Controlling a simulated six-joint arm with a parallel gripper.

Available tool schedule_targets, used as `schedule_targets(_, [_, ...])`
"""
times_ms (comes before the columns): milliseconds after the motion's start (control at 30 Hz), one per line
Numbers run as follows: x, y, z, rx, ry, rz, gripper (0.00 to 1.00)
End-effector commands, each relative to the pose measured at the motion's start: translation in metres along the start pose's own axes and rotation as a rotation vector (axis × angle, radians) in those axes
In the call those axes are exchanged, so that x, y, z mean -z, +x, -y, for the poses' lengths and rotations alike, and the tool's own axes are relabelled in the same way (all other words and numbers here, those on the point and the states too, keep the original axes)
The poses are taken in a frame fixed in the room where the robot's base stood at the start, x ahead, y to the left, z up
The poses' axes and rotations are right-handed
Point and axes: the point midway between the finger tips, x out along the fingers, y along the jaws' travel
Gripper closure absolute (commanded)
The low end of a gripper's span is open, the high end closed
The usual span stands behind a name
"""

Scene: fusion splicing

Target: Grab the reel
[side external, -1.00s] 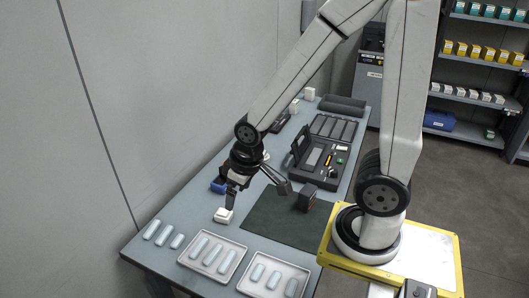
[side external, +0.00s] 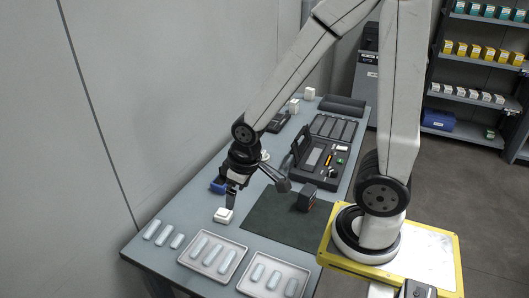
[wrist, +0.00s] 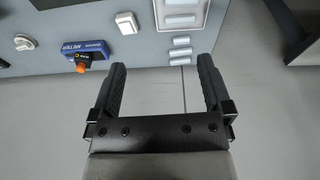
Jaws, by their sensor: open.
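A round white piece that looks like the reel (wrist: 24,42) lies on the table at the upper left of the wrist view. In the side view a white piece (side external: 264,156), probably the same one, shows partly behind my wrist. My gripper (side external: 231,205) hangs above the table's near left part, close to a small white block (side external: 222,215). In the wrist view my gripper (wrist: 162,68) has its two black fingers wide apart with nothing between them. The reel is to the left of the fingers and apart from them.
A blue device (wrist: 86,50) with an orange knob sits between the reel and my fingers in the wrist view. Trays of pale tubes (side external: 190,260) stand at the table's near end. A dark mat (side external: 262,222), a small black box (side external: 307,197) and an open black case (side external: 308,165) lie right.

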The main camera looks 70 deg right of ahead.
Motion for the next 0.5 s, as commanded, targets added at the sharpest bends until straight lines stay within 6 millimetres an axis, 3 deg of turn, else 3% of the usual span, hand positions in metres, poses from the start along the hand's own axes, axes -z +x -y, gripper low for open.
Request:
schedule_targets(267, [0.013, 0.024, -0.035, -0.091, -0.197, 0.126, 0.0])
schedule_targets(500, [0.026, 0.054, -0.086, -0.202, -0.437, 0.287, 0.0])
